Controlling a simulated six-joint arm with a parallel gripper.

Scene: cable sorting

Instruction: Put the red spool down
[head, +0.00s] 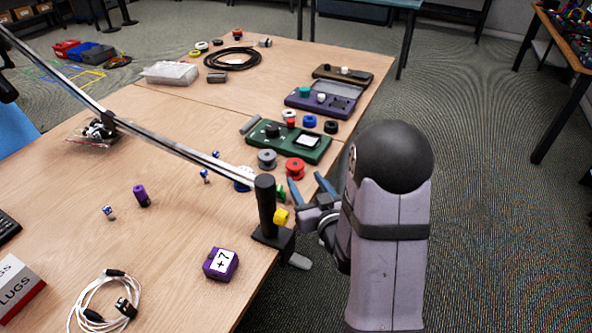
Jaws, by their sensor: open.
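A red spool (295,168) stands on the wooden table near its right edge, just right of a grey spool (267,158). My gripper (305,179) has blue fingers spread apart, just in front of the red spool in the picture. The fingers look empty. I cannot tell whether a fingertip touches the spool. A smaller red piece (291,122) sits farther back, beside the green case.
A green case (315,149) and a purple case (318,103) lie behind the spool. A black post (266,203) with a long metal bar stands left of my gripper. A purple +7 block (221,264) and white cable (88,294) lie in front. The table's middle left is mostly clear.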

